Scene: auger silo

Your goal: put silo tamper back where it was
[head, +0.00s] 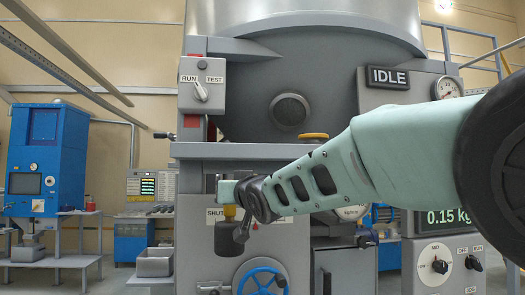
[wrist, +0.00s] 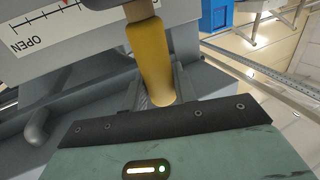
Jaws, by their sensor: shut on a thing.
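My gripper (head: 228,190) is in front of the silo's lower front, beside the SHUT–OPEN scale panel. It is shut on a yellow handle with a brown stem, which I take to be the silo tamper (wrist: 151,55); the handle lies between the fingers (wrist: 157,92) in the wrist view. In the head view a dark cylinder (head: 228,238) with a brass-coloured neck shows just below my gripper; it looks like the tamper's lower end, but my gripper hides the join.
A blue handwheel (head: 262,278) is below the gripper. A grey shelf edge (head: 245,151) with an orange-yellow knob (head: 313,136) is above. A RUN/TEST switch box (head: 202,86) is higher up. A grey bin (head: 154,262) and a blue machine (head: 46,155) stand to the left.

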